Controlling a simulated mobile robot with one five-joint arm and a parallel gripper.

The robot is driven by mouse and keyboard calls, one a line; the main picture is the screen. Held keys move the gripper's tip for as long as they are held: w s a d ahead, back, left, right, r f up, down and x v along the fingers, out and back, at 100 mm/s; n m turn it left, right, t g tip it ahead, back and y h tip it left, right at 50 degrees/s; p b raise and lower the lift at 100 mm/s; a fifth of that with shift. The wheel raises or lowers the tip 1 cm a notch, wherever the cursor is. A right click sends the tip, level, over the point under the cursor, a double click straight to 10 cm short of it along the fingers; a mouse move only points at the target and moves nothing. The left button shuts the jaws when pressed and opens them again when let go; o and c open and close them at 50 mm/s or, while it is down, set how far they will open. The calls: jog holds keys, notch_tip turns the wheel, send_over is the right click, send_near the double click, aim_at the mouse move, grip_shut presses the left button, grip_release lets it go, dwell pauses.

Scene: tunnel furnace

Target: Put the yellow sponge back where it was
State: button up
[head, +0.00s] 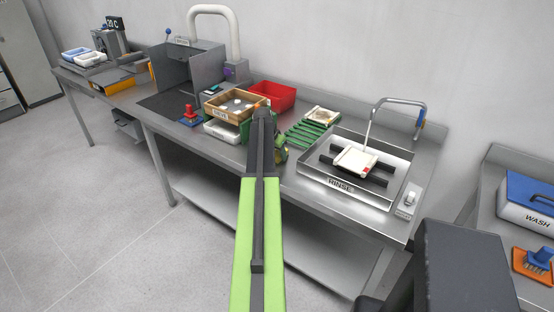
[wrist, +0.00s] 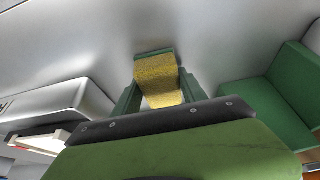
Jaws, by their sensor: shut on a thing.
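The yellow sponge (wrist: 155,72) shows in the wrist view between the two green fingers of my gripper (wrist: 158,85). My gripper is shut on it. A dark green strip runs along the sponge's far edge. Plain grey metal surface lies beyond the sponge; I cannot tell whether the sponge touches it. In the head view my gripper (head: 279,151) is mostly behind my arm, near the front of the steel bench (head: 225,157), between the trays and the rinse basin. The sponge is hidden in that view.
The rinse basin (head: 318,178) with a faucet and a white, red-marked piece stands right. A green rack (head: 308,133) is behind. A wooden tray (head: 222,114), white tray (head: 219,133) and red bin (head: 268,96) stand left. A green block (wrist: 262,110) is right in the wrist view.

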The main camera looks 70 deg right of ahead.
jog(key=shift+f, duration=0.15)
jog(key=o, duration=1.2)
jog(key=shift+r, duration=0.2)
jog(key=shift+r, duration=0.2)
jog(key=p+v, duration=1.1)
jog(key=v, duration=0.1)
jog(key=shift+f, duration=0.1)
